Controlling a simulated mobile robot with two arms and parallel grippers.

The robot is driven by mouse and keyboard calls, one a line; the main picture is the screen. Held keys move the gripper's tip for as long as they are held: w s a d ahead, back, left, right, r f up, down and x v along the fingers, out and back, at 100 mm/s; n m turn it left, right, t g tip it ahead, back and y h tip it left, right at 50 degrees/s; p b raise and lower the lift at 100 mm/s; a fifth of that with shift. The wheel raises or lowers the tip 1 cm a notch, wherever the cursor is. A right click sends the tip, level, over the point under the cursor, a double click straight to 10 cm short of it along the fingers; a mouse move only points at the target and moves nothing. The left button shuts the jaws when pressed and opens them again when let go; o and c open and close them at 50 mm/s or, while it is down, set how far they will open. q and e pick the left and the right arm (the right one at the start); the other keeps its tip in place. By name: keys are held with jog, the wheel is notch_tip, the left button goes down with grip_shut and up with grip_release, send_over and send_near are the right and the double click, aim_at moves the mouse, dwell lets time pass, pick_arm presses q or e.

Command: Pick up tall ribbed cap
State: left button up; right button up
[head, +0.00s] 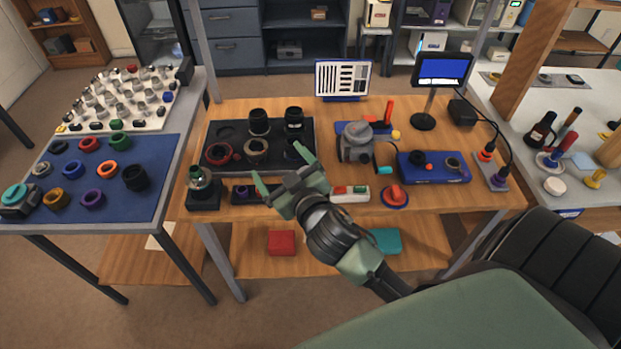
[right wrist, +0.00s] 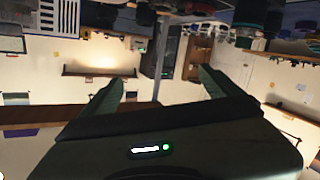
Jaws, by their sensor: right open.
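Two dark upright ribbed cylinders stand at the back of the black tray (head: 228,147): one at the middle (head: 259,120) and one at the right (head: 294,118). I cannot tell for sure which is the tall ribbed cap. My right gripper (head: 283,172) is open above the front of the wooden bench, in front of these cylinders and apart from them. Nothing shows between its fingers. In the right wrist view the open fingers (right wrist: 163,90) show against an upside-down room, and I cannot pick out the cap. My left gripper is not in view.
The tray also holds a red ring (head: 219,154) and other round parts. A grey device (head: 355,146), a blue box (head: 432,167) and a monitor (head: 441,71) stand to the right. A blue mat (head: 110,198) with several coloured rings lies on the left table.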

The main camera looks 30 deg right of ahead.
jog(key=w+a+r+n+t+y, duration=0.4)
jog(key=a+r+n+y, duration=0.75)
jog(key=r, duration=0.25)
jog(key=s+a+f+n+g+y, duration=0.2)
jog(key=a+f+n+g+y, duration=0.2)
jog(key=a+n+g+y, duration=0.45)
jog(key=d+f+n+g+h, duration=0.3)
jog(key=d+f+g+h, duration=0.6)
jog(key=d+f+h, duration=0.25)
jog(key=d+m+h, duration=0.1)
jog(key=d+h, duration=0.1)
jog(key=d, duration=0.3)
jog(key=s+d+m+g+h, duration=0.1)
jog(key=d+m+h, duration=0.1)
jog(key=d, duration=0.4)
jog(key=d+m+g+h, duration=0.1)
jog(key=d+h, duration=0.1)
jog(key=d, duration=0.4)
jog(key=shift+s+f+m+h, duration=0.15)
jog(key=shift+s+m+h, duration=0.1)
jog(key=shift+m, duration=0.05)
jog(key=shift+f, duration=0.9)
notch_tip(320, 180, down, 5)
jog(key=shift+f+p, duration=0.1)
jog(key=shift+p, duration=0.95)
jog(key=shift+f, duration=0.3)
jog(key=c, duration=1.4)
